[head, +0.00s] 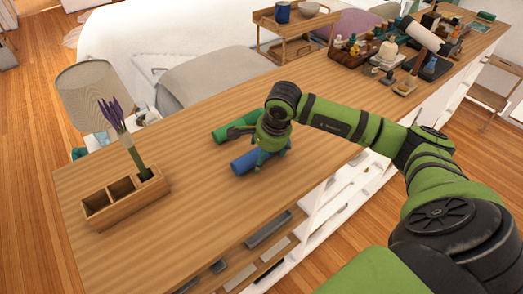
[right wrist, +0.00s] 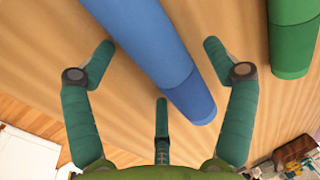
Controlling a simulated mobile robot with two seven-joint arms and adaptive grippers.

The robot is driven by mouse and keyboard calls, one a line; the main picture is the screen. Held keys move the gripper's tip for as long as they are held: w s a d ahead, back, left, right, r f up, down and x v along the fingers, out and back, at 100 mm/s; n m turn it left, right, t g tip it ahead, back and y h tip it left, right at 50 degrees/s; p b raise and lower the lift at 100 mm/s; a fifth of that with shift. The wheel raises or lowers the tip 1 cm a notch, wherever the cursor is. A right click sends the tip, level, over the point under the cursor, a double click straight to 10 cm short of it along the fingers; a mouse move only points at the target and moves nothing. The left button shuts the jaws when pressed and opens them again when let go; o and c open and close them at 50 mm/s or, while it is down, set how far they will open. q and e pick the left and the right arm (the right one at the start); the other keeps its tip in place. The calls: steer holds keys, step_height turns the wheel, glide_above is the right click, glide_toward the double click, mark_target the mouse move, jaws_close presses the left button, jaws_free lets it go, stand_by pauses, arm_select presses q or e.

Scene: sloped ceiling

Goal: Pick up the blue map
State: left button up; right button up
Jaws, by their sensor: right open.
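The blue map (head: 244,163) is a rolled tube lying on the wooden counter (head: 190,210). It also shows in the right wrist view (right wrist: 160,50), running from the top edge down to its near end right of centre. My right gripper (head: 262,158) is over the blue map from above and hides part of it in the head view. In the right wrist view its fingers (right wrist: 160,62) are spread wide, with the blue map between the left and right fingertips. I cannot tell whether they touch it. My left gripper is not in view.
A green roll (head: 228,131) lies close beside the blue map, on its far side; it also shows in the right wrist view (right wrist: 292,40). A wooden planter box (head: 127,203) with purple flowers stands left. Trays and bottles (head: 352,60) crowd the far right. The counter's middle left is clear.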

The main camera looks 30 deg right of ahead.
steer(key=shift+c, duration=1.3)
steer(key=c, duration=0.7)
steer(key=shift+c, duration=1.2)
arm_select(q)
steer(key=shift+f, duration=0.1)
arm_select(e)
steer(key=shift+r, duration=0.15)
